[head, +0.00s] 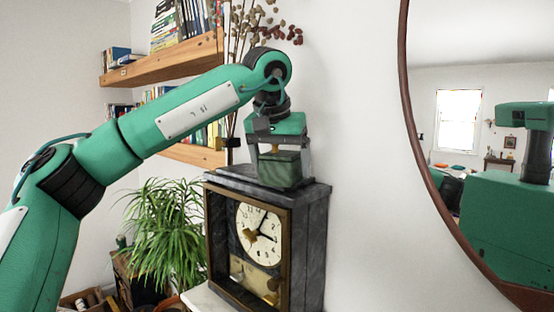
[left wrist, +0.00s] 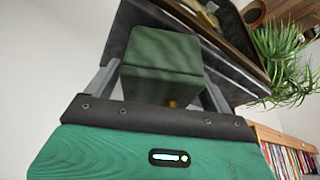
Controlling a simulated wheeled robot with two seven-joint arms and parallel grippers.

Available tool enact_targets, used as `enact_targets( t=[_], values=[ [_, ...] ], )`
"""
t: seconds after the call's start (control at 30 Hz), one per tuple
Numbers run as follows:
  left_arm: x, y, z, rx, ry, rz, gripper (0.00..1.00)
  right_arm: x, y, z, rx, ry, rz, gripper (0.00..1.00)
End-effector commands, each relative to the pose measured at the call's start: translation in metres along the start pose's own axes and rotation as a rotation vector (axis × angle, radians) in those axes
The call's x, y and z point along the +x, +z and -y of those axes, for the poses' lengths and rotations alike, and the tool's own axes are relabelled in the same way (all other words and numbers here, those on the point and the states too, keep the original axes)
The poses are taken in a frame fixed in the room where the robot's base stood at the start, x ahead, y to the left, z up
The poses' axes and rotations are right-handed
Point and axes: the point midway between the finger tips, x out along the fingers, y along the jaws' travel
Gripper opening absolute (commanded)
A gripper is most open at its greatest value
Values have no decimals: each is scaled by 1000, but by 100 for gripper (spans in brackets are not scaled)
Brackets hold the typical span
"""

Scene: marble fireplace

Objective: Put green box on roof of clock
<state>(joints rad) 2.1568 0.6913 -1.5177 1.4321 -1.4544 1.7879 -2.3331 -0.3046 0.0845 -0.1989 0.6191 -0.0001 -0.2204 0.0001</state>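The green box (head: 279,170) is a dark green block at the roof (head: 312,184) of the dark stone clock (head: 312,235). My left gripper (head: 280,158) points down from above, with one finger on each side of the box and shut on it. In the left wrist view the box (left wrist: 160,60) sits between the two grey fingers, close against their tips. The box is upright and over the roof; whether its underside touches the roof cannot be told. My right gripper is not in view.
A potted plant (head: 165,225) stands left of the clock. Wooden shelves (head: 165,60) with books hang behind my left arm. Dried stems (head: 240,50) rise behind the gripper. A round wood-framed mirror (head: 420,150) hangs at right; bare wall lies between it and the clock.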

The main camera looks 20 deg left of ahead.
Motion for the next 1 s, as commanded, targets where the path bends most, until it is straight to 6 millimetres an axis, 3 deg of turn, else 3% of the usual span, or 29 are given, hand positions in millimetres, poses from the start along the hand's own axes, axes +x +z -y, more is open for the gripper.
enact_targets(
  t=[0.37,0.53,0.83,1.0],
  values=[
    [-6,-2,0,-1,0,-2,85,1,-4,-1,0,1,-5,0],
    [-32,-1,-1,-1,1,-3,85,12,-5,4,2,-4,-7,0],
    [-100,-1,-1,0,0,-2,85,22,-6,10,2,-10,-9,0],
    [-117,-2,0,0,-2,0,85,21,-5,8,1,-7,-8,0]
  ],
)
